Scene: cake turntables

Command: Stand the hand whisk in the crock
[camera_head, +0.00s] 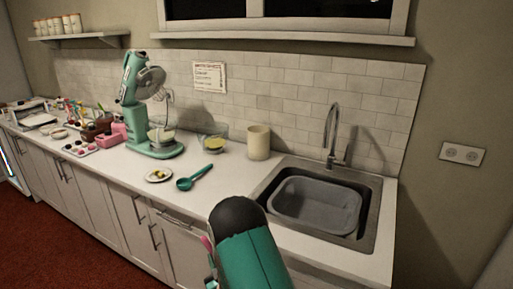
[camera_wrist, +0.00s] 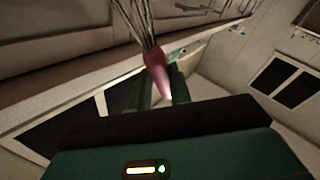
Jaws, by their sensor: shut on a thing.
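The hand whisk has a pink handle (camera_wrist: 158,68) and thin metal wires that run up out of the top of the wrist view. My gripper (camera_wrist: 162,88) is shut on the handle, with a green finger on each side. In the head view a small pink bit of the whisk (camera_head: 207,243) shows beside my green arm, which hides the rest of it and most of the gripper. The crock (camera_head: 258,142) is a plain cream cylinder standing upright on the counter near the wall, left of the sink. It is well apart from my gripper. Its inside is not clearly visible.
A sink (camera_head: 318,205) with a grey tub and a tall faucet (camera_head: 331,135) is right of the crock. A glass bowl (camera_head: 213,142), a teal spoon (camera_head: 194,178), a small plate (camera_head: 159,175) and a mint stand mixer (camera_head: 152,110) are to its left. Bare counter lies before the crock.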

